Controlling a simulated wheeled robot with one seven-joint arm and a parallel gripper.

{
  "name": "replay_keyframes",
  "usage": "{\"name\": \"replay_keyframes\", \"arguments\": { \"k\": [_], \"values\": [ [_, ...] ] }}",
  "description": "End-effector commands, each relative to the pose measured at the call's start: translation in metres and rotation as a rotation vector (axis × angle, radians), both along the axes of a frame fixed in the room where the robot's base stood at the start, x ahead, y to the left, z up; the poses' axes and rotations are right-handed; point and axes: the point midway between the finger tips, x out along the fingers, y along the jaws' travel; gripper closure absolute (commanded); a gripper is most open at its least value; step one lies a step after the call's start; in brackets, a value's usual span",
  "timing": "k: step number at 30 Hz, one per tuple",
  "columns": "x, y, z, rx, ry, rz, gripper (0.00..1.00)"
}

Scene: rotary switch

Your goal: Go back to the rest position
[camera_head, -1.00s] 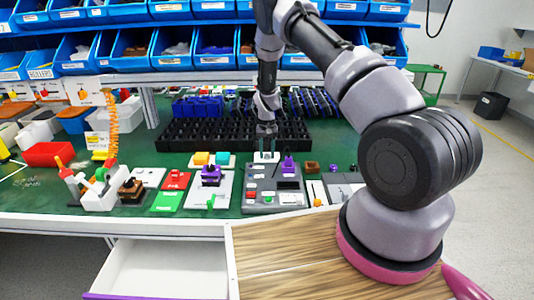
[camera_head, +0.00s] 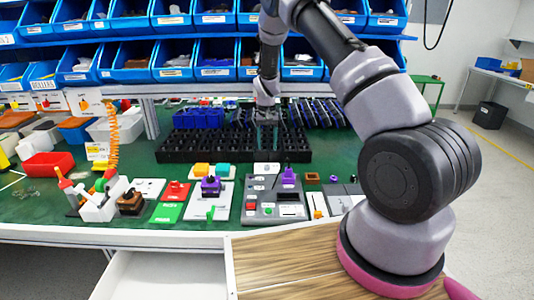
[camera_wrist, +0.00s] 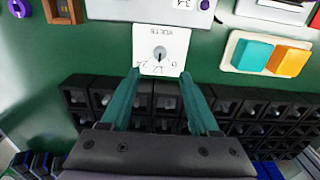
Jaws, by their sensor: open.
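The rotary switch is a white plate with a dark-slotted round knob and printed marks, seen upside down at the top middle of the wrist view (camera_wrist: 160,50). In the head view its white plate (camera_head: 266,169) stands at the back of the grey panel. The fingertips appear clear of the knob.
A rack of black bins (camera_head: 190,146) lies under and behind my gripper. Orange and teal blocks (camera_head: 201,170) and a purple-knobbed plate (camera_head: 211,187) are to the left of the switch. Blue bins (camera_head: 216,52) fill shelves above. A wooden surface (camera_head: 290,255) is in front.

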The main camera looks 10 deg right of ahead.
Motion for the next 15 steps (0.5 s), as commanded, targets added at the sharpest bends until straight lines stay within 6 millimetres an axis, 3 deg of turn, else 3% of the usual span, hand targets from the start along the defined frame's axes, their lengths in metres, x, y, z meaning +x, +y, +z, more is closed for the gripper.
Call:
{"name": "replay_keyframes", "arguments": {
  "k": [15],
  "values": [
    [-0.0006,-0.0005,0.0138,0.003,-0.004,-0.003,0.38]
  ]
}}
